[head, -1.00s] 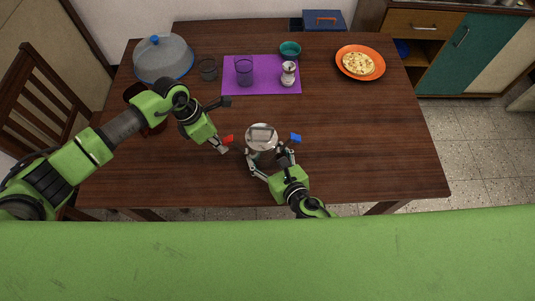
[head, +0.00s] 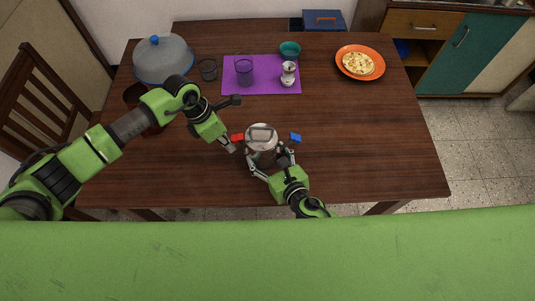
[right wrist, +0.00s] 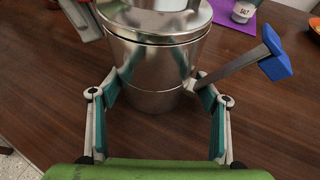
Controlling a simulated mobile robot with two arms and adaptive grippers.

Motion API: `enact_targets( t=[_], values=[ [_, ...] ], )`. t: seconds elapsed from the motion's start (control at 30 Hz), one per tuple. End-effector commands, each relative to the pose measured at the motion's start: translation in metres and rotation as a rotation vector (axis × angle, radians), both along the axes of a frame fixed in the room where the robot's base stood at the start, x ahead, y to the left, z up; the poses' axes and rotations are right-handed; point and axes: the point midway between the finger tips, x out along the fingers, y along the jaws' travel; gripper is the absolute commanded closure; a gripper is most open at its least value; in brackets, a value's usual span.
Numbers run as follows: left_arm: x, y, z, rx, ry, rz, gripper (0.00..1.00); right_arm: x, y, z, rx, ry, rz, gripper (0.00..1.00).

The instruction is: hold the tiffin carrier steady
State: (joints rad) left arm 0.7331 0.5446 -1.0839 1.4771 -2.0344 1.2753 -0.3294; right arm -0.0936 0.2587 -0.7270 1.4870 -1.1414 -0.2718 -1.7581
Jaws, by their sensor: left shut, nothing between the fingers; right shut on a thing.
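The steel tiffin carrier (head: 262,133) stands upright near the front of the table, with a lid and a handle on top. A blue-tipped latch (head: 295,137) sticks out on its right, and a red-tipped latch (head: 238,138) on its left. My right gripper (head: 269,168) is shut on the carrier's lower body from the front. In the right wrist view, its teal pads press both sides of the carrier (right wrist: 155,65), and the blue latch tip (right wrist: 276,62) stands out to the right. My left gripper (head: 231,149) is shut and empty beside the red latch; whether they touch is unclear.
A purple mat (head: 262,88) holds a glass (head: 244,72) and a salt shaker (head: 288,74). Behind are another glass (head: 208,69), a grey dome (head: 163,60), a teal bowl (head: 290,49) and an orange plate (head: 378,70) with food. The table's right side is clear.

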Motion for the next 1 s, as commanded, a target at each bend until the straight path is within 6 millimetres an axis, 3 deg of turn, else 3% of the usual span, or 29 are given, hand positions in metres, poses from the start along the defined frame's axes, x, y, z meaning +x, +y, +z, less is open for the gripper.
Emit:
enact_targets(
  t=[0.43,1.0],
  values=[
    [0.001,0.002,0.003,0.000,-0.001,0.001,1.00,0.000,-0.002,-0.002,-0.006,0.002,-0.003,0.62],
    [0.001,0.025,0.054,0.001,-0.001,0.001,1.00,0.000,-0.002,-0.002,-0.005,0.002,-0.003,0.62]
  ],
)
